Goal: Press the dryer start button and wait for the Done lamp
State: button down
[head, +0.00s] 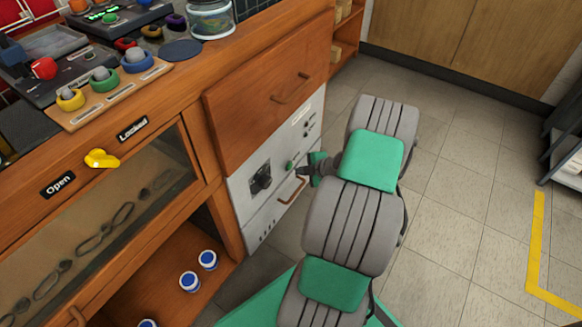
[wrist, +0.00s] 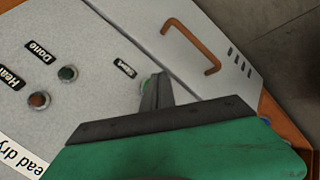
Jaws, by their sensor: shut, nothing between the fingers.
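The dryer (head: 251,208) is a light grey panel set in the wooden bench, below a drawer. Its green start button (wrist: 147,84) is partly hidden behind my fingertips in the wrist view. My gripper (wrist: 160,78) is shut and empty, its tips at or very near the button; I cannot tell whether they touch or press it. In the head view my gripper (head: 303,171) points left at the dryer front. The Done lamp (wrist: 67,73) looks dark green and unlit. A dull red-brown lamp (wrist: 38,99) sits beside it near a partly cut-off label.
A copper-coloured handle (wrist: 193,46) sticks out from the dryer near my fingers. The drawer handle (head: 291,89) juts out above. Blue-lidded jars (head: 208,260) stand on the lower shelf. Open tiled floor (head: 465,200) lies right of my arm.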

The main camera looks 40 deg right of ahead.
jog(key=shift+w, duration=0.1)
dwell(0.7)
jog(key=shift+w+a+b, duration=0.1)
jog(key=shift+w+b, duration=0.2)
jog(key=shift+w+a, duration=0.2)
jog(key=shift+w, duration=0.25)
dwell(0.6)
jog(key=shift+s, duration=0.1)
jog(key=shift+s+d+b, duration=0.3)
jog(key=shift+s, duration=0.45)
jog(key=shift+s+d, duration=0.3)
jog(key=shift+s, duration=0.5)
jog(key=shift+s+d, duration=0.25)
jog(key=shift+s, duration=0.5)
jog(key=shift+s+d, duration=0.3)
jog(key=shift+s, duration=0.5)
